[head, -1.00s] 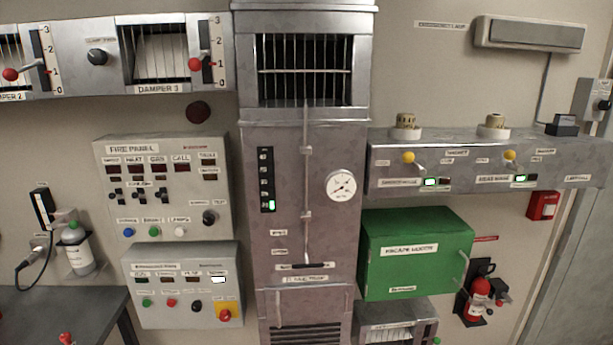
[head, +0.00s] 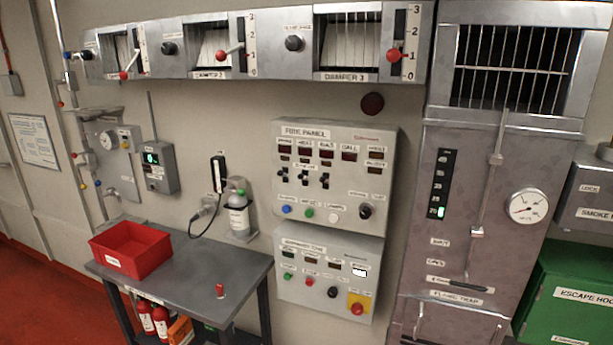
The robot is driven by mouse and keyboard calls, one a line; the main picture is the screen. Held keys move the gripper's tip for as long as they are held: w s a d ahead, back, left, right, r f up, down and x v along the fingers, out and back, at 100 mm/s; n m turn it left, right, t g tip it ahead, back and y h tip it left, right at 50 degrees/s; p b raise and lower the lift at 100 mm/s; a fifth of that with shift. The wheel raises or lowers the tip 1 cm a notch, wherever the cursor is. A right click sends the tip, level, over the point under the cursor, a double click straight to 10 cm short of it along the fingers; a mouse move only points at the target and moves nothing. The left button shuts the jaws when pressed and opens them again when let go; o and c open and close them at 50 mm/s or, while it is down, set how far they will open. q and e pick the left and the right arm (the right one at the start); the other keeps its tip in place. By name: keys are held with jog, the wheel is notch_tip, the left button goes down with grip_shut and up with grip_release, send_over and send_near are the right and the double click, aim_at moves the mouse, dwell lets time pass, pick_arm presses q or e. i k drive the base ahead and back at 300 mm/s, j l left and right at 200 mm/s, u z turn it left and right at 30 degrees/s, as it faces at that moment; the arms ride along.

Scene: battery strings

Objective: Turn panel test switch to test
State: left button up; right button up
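The fire panel (head: 335,170) is a pale grey box on the wall, right of the middle in the head view. It has a row of small dark displays, several black toggle switches (head: 303,179) and blue, green and white buttons below. A black rotary knob (head: 366,211) sits at its lower right, with small labels above it; which way it points is too small to tell. A second grey control box (head: 330,278) hangs directly below, with a red button on a yellow plate (head: 358,304). Neither of my grippers is in view.
A grey table (head: 190,280) with a red bin (head: 131,248) stands left of the panels. A bottle (head: 239,215) hangs on the wall above it. A metal flame trap column (head: 480,200) and a green box (head: 570,295) are to the right. Damper units (head: 260,50) run above.

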aim_at(365, 213)
jog(key=i+j, duration=0.4)
jog(key=i, duration=0.15)
jog(key=i+j, duration=0.4)
jog(key=i, duration=0.2)
jog(key=i+j+z, duration=0.1)
jog(key=i+j, duration=0.3)
jog(key=i, duration=0.15)
